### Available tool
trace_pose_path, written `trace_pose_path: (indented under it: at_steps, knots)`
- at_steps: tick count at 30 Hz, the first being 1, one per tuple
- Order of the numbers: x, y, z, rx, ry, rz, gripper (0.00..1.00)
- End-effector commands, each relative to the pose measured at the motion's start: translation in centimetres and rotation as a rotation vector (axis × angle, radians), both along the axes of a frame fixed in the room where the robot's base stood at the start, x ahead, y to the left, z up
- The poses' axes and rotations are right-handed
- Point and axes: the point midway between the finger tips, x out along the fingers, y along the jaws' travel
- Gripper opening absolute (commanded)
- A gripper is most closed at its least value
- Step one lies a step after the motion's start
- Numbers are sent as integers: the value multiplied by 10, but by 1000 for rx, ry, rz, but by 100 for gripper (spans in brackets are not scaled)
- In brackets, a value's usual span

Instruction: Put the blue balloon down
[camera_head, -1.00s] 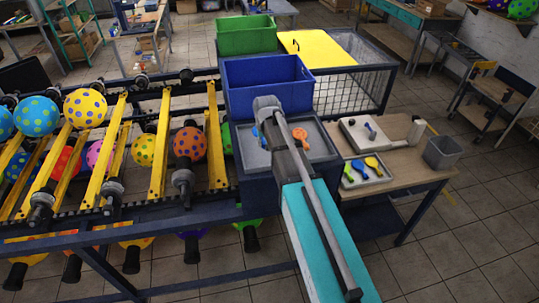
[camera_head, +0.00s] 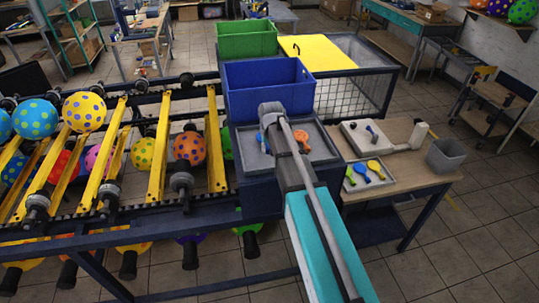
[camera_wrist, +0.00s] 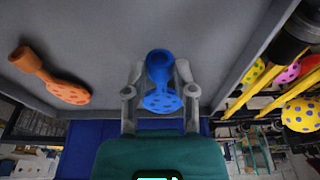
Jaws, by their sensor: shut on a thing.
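A deflated blue balloon (camera_wrist: 160,100) with dots is between the two fingers of my gripper (camera_wrist: 160,72) in the wrist view. The fingers are shut on it, with its neck pointing away from the palm. Behind it is the grey floor of a tray. I cannot tell whether the balloon touches it. An orange spotted balloon (camera_wrist: 62,88) lies on that floor to the left, apart from my gripper. In the head view, part of the blue balloon (camera_head: 261,140) shows left of my arm, above the grey tray (camera_head: 326,150), and the orange balloon (camera_head: 301,138) is to the right. My fingertips are hidden there.
A blue bin (camera_head: 268,92) and a green bin (camera_head: 246,42) stand behind the tray. A rack (camera_head: 160,150) with inflated spotted balloons is on the left.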

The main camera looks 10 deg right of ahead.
Motion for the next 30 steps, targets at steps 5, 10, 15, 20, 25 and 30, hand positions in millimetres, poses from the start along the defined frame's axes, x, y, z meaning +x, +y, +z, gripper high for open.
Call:
trace_pose_path:
  at_steps: [5, 10, 15, 20, 25, 30]
  knots:
    - [0, 0, -17, 0, 0, 0, 0]
    - [0, 0, -20, 0, 0, -1, 0]
    - [0, 0, -19, 0, 0, -1, 0]
    - [0, -1, -20, 0, 0, -1, 0]
    - [0, -1, -22, 0, 0, -2, 46]
    - [0, -1, -22, 0, 0, -2, 69]
